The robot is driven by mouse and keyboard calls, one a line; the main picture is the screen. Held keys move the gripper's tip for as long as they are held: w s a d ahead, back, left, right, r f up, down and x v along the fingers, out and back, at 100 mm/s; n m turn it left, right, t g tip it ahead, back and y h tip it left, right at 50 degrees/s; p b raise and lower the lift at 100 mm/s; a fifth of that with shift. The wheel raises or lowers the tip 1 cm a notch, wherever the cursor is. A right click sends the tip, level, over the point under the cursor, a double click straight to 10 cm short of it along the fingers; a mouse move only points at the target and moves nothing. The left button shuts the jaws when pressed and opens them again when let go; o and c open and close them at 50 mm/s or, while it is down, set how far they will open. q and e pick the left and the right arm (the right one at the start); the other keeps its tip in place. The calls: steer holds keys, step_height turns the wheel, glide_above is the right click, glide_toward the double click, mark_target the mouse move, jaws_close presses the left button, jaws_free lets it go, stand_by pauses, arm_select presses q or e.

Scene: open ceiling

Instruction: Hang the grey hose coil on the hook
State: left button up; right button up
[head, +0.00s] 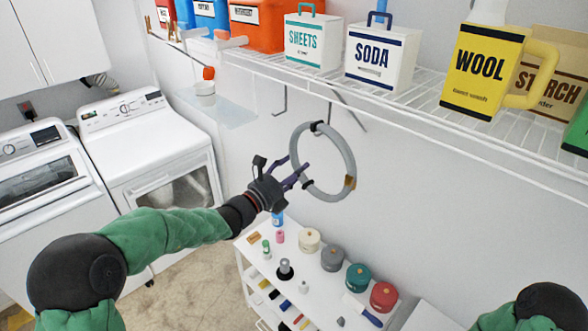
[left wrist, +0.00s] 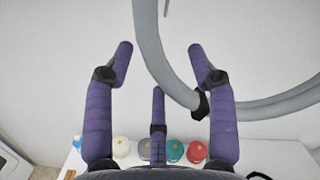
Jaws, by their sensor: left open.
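The grey hose coil (head: 350,155) is a ring with dark ties and a brown patch, upright in front of the wall below the wire shelf. My left gripper (head: 299,172) is at the coil's lower left edge with fingers spread. In the left wrist view, the coil (left wrist: 150,55) passes between the open fingertips (left wrist: 160,62), and a black tie is near the right finger. I cannot tell whether the fingers touch it or what supports it. A thin grey bent hook (head: 284,103) hangs below the shelf, left of the coil's top. My right gripper is out of view.
The wire shelf (head: 410,105) above holds boxes and jugs. A white cart (head: 318,285) below carries several lidded pots, including a red one (head: 383,297). A slanted grey bar (head: 347,108) is behind the coil's top. White washing machines (head: 150,150) stand at left.

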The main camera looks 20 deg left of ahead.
arm_select(q)
steer(key=v, duration=1.2)
steer(key=shift+w+a+r, duration=0.1)
